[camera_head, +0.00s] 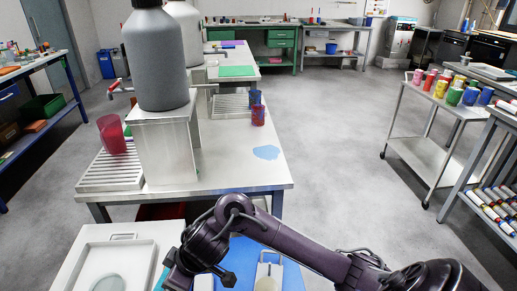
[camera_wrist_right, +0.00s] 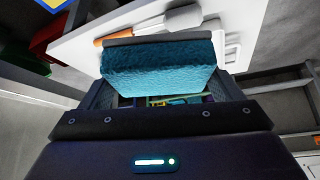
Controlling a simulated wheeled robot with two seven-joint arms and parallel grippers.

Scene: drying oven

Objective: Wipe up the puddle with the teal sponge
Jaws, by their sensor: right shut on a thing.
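The light blue puddle (camera_head: 266,152) lies on the grey metal table, near its front right corner. My right arm comes in from the right at the bottom of the head view and bends down at the left, in front of the table. In the right wrist view, my right gripper (camera_wrist_right: 160,88) is shut on the teal sponge (camera_wrist_right: 158,66). The sponge is a thick textured block, held over a white surface and apart from the puddle. My left gripper is out of view.
On the metal table (camera_head: 230,182) a grey tank (camera_head: 158,58) stands on a metal stand, with a red cup (camera_head: 112,134) beside it. Red and blue cups (camera_head: 258,112) stand behind the puddle.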

